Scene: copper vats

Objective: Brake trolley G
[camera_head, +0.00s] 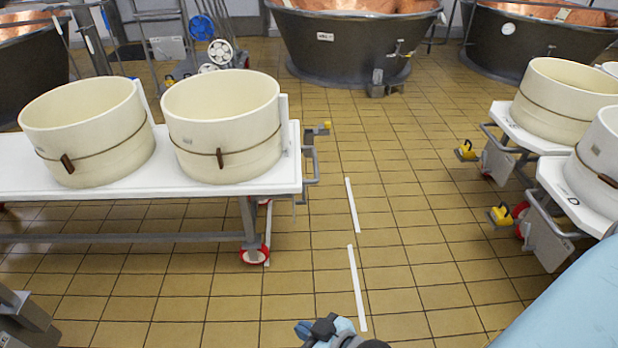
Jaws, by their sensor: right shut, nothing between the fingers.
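A white-topped trolley (230,181) stands at the left with two cream cheese moulds on it. Two more trolleys stand at the right: a nearer one (565,205) marked D and a farther one (511,128). Yellow pedals, one farther (466,150) and one nearer (501,215), show at their ends. My right gripper (325,329) is at the bottom edge, shut and empty, apart from every trolley. My left gripper is not in view.
Tiled floor (410,235) is clear between the trolleys, with white line marks (357,288) on it. Large copper vats, one in the middle (350,45) and one at the right (535,45), stand at the back. A hose reel (220,52) stands behind the left trolley.

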